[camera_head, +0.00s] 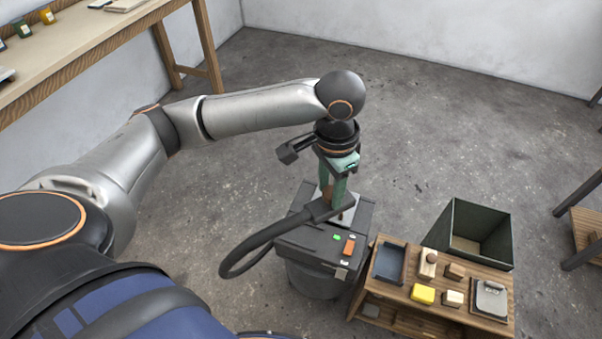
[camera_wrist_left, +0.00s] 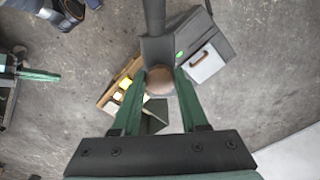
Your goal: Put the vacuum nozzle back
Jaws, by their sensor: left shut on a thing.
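My left gripper (camera_head: 338,192) points down over the vacuum's dark lid, its green fingers shut on the vacuum nozzle. The nozzle (camera_head: 341,207) is a dark grey piece; in the left wrist view the nozzle (camera_wrist_left: 157,48) shows with a round brown part (camera_wrist_left: 160,82) between the fingertips. The black hose (camera_head: 245,250) loops from the nozzle down the vacuum's left side. The vacuum (camera_head: 310,240) stands on the floor with a green button and an orange switch; its lid bears a pale plate (camera_wrist_left: 207,64). I cannot tell whether the nozzle touches the lid.
A low wooden cart (camera_head: 384,318) right of the vacuum holds a dark tray, small blocks and a clipboard-like item. A dark green open bin (camera_head: 485,235) stands behind it. A workbench (camera_head: 90,38) is at the upper left. The grey floor behind the vacuum is clear.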

